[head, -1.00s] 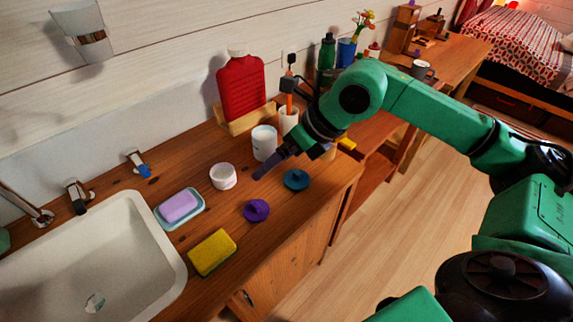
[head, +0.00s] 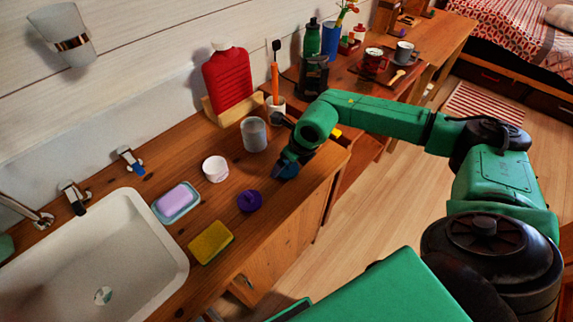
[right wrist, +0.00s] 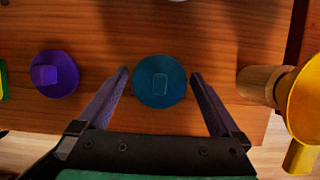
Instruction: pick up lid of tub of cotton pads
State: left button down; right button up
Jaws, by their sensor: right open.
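A round teal lid with a raised square grip (right wrist: 159,81) lies flat on the wooden counter. In the head view it (head: 287,171) is largely covered by my right gripper (head: 283,163). In the right wrist view my right gripper (right wrist: 160,74) is open, one finger on each side of the teal lid, with gaps on both sides. A purple lid (head: 250,201) lies to the left; it also shows in the wrist view (right wrist: 54,74). A small open white tub (head: 215,169) stands behind them. Which lid belongs to which tub is not shown. My left gripper is not in view.
A greyish cup or jar (head: 253,134), a red bottle (head: 227,85) in a wooden stand and a toothbrush cup (head: 276,112) stand behind. A yellow sponge (head: 211,242), soap dish (head: 177,203) and sink (head: 100,255) are left. A yellow object (right wrist: 305,105) is close right of the gripper.

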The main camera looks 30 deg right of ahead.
jog(key=c, duration=1)
jog(key=shift+r, duration=0.15)
